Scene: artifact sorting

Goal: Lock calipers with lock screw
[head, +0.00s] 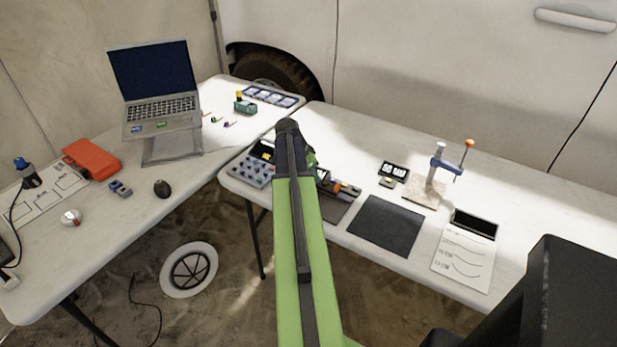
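A dark, long tool with orange parts (345,188) lies on a dark mat on the right-hand table, just right of my green arm. It may be the calipers, but it is small and partly covered by my arm. I cannot make out a lock screw on it. My arm reaches forward over the front edge of this table, and a green part of it shows beside the tool. My gripper is hidden behind the arm, so its fingers and any contact with the tool do not show.
A component tray (252,168) is left of my arm. The left table holds a laptop (155,90) and orange case (92,158).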

